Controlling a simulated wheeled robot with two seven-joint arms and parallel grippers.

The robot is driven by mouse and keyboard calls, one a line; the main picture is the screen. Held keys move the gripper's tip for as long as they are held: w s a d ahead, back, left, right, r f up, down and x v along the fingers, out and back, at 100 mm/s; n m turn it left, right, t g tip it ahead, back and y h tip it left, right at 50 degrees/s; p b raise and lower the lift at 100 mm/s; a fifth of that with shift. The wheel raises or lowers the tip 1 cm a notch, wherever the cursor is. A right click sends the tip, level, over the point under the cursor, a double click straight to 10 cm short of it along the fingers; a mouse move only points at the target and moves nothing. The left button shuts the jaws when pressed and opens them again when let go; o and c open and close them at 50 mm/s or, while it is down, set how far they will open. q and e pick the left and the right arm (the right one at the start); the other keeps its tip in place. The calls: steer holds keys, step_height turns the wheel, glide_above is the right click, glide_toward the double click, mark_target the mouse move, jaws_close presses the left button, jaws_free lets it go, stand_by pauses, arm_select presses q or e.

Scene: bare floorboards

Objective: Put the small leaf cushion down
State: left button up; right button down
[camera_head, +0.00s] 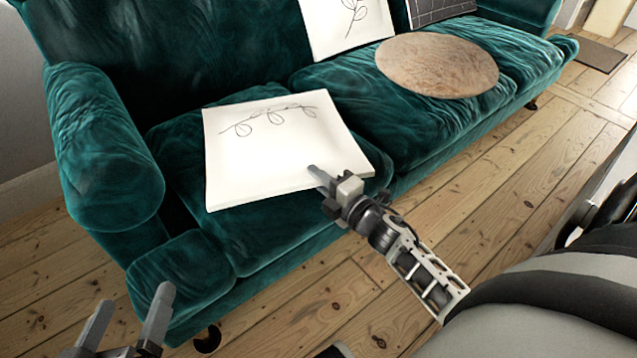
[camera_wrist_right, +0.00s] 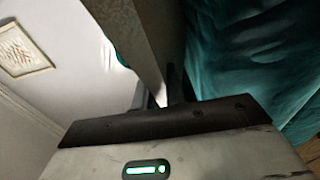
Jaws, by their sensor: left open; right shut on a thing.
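The small leaf cushion (camera_head: 262,160) is white and square, with a line drawing of a leafy twig. In the head view it is roughly flat over the left seat of the green sofa (camera_head: 200,245). Its near right corner is in my right gripper (camera_head: 322,180), which is shut on it. I cannot tell whether the cushion rests fully on the seat or is held just above it. My left gripper (camera_head: 137,302) is open and empty, low at the left in front of the sofa.
A second white leaf cushion (camera_head: 345,28) leans on the sofa back, beside a dark grid-patterned cushion (camera_head: 440,8). A round brown cushion (camera_head: 437,66) lies on the right seat. The sofa's left arm (camera_head: 105,150) rises beside the small cushion. Floorboards in front are clear.

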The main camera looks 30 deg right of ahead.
arm_select(q)
steer(key=shift+r, duration=0.1)
arm_select(e)
steer(key=shift+r, duration=0.25)
steer(key=shift+f, duration=0.1)
steer(key=shift+f, duration=0.15)
steer(key=c, duration=1.5)
jaws_free()
steer(key=shift+o, duration=0.2)
steer(key=shift+r, duration=0.2)
arm_select(q)
steer(key=shift+s+a+f+m+g+y+p, duration=0.1)
steer(key=shift+a+f+m+g+y+p, duration=0.3)
steer(key=shift+p, duration=0.65)
arm_select(e)
steer(key=s+d, duration=0.1)
steer(key=s, duration=1.1)
steer(key=shift+d, duration=0.3)
steer(key=shift+w+f, duration=0.1)
